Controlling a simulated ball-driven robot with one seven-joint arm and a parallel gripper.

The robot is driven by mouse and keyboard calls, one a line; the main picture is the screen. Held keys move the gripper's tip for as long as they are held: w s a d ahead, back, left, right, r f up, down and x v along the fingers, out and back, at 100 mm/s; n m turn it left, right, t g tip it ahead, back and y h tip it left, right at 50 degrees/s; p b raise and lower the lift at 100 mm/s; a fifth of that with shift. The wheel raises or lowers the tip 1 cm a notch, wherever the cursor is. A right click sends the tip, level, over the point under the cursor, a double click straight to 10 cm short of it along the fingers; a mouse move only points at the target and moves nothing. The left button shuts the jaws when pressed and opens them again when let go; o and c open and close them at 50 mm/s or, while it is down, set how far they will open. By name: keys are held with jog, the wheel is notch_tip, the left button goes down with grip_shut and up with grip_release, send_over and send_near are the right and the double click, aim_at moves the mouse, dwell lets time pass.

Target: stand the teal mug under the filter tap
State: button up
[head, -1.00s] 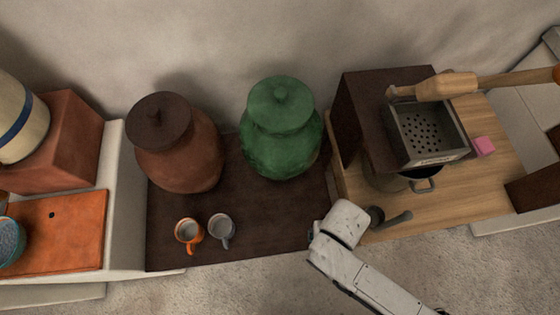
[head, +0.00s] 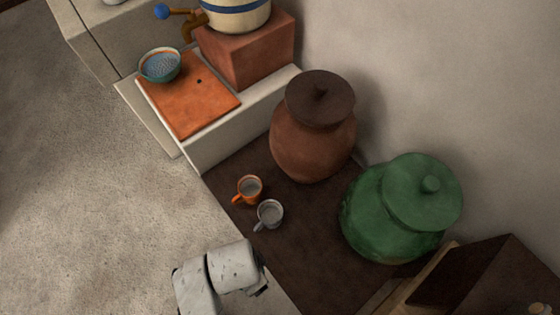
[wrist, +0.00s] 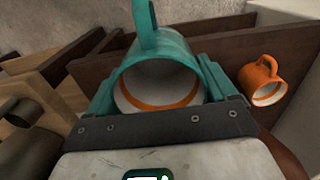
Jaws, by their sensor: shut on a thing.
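The teal mug (wrist: 170,48) is in my gripper (wrist: 160,88) in the wrist view, between its two fingers. Its open mouth faces the camera, showing a pale inside with an orange ring, and its handle points up in the picture. The gripper is shut on it. In the head view neither mug nor fingers can be made out. The filter tap (head: 190,24), brass with a blue knob, sticks out from the cream, blue-banded filter crock (head: 236,14) at the upper left. The crock stands on a terracotta block (head: 250,52).
A teal patterned bowl (head: 160,66) sits on the orange slab (head: 190,108) near the tap. An orange mug (head: 249,189) and grey mug (head: 269,213) stand on the dark counter (head: 235,160). Behind them are a brown jar (head: 312,135) and green jar (head: 400,210).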

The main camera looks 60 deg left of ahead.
jog(key=w+a+f+b, duration=0.1)
jog(key=w+f, duration=0.2)
jog(key=w, duration=0.1)
jog(key=w+f+b, duration=0.1)
jog(key=w+f, duration=0.2)
jog(key=w, duration=0.1)
jog(key=w+a+f+b, duration=0.1)
jog(key=w+f, duration=0.2)
jog(key=w, duration=0.1)
jog(key=shift+w+a+b, duration=0.15)
jog(key=shift+a+b, duration=0.15)
jog(key=shift+a, duration=0.05)
jog(key=shift+w+f, duration=0.2)
jog(key=shift+f, duration=0.1)
jog(key=shift+f+b, duration=0.5)
jog(key=shift+f, duration=0.95)
jog(key=shift+f, duration=0.15)
jog(key=o, duration=0.9)
jog(key=shift+o, duration=0.2)
